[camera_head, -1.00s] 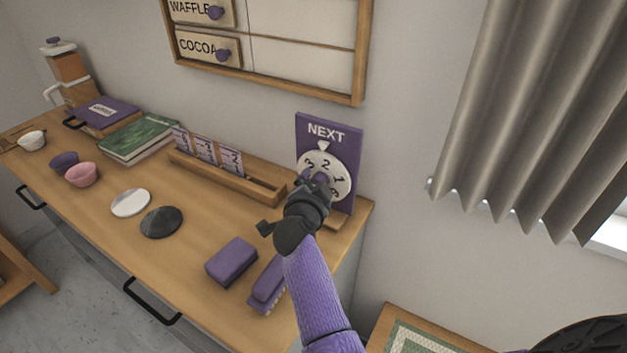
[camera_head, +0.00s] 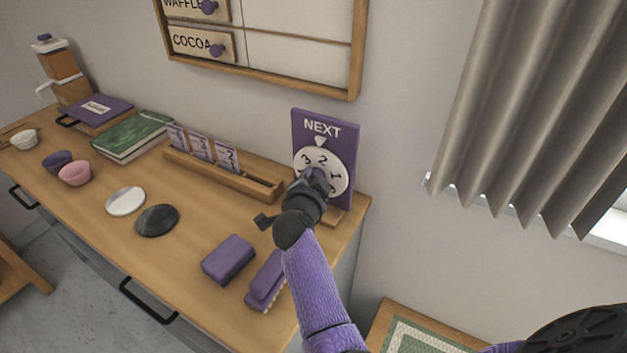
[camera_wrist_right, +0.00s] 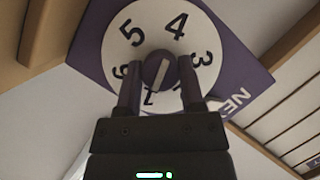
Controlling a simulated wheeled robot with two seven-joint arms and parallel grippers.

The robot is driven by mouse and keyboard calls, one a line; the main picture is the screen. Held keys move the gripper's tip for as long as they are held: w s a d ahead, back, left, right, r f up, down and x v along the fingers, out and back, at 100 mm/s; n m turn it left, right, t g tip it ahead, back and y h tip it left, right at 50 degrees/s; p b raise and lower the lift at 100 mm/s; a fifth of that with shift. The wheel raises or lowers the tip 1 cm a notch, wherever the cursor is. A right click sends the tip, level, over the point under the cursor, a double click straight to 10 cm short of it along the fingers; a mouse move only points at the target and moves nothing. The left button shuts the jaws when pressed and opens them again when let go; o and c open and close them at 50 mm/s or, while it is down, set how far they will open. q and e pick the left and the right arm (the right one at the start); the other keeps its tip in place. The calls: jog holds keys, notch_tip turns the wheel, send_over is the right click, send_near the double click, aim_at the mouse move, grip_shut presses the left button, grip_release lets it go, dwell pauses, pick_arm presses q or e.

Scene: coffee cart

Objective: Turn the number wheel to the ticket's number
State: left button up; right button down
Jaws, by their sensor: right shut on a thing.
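The number wheel (camera_head: 330,167) is a white disc with dark numbers on a purple NEXT board (camera_head: 345,147). A white pointer (camera_head: 320,141) sits above it, with the 2 roughly under it, the 3 to its left and the 1 to its right. My right gripper (camera_head: 314,181) is shut on the wheel's purple knob (camera_wrist_right: 160,72), one finger on each side in the right wrist view. It hides the wheel's lower part in the head view. Several tickets stand in a wooden rack (camera_head: 262,190); the rightmost ticket (camera_head: 227,157) reads 2. My left gripper is out of view.
Two purple blocks, one flat (camera_head: 229,260) and one bristled (camera_head: 265,282), lie on the counter near my right arm. A white disc (camera_head: 125,201), a dark disc (camera_head: 157,220), cups and a green book (camera_head: 130,135) are farther left. A curtain (camera_head: 545,110) hangs at right.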

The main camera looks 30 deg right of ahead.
jog(key=shift+m+t, duration=0.3)
jog(key=shift+m, duration=0.3)
jog(key=shift+f+m, duration=0.1)
jog(key=shift+m, duration=0.4)
jog(key=shift+f+m+t+b, duration=0.15)
jog(key=shift+m+t+b, duration=0.15)
jog(key=shift+m+t, duration=0.4)
jog(key=shift+m+t+b, duration=0.3)
jog(key=shift+m+b, duration=0.15)
jog(key=shift+m, duration=0.35)
jog(key=shift+c, duration=1.1)
grip_release()
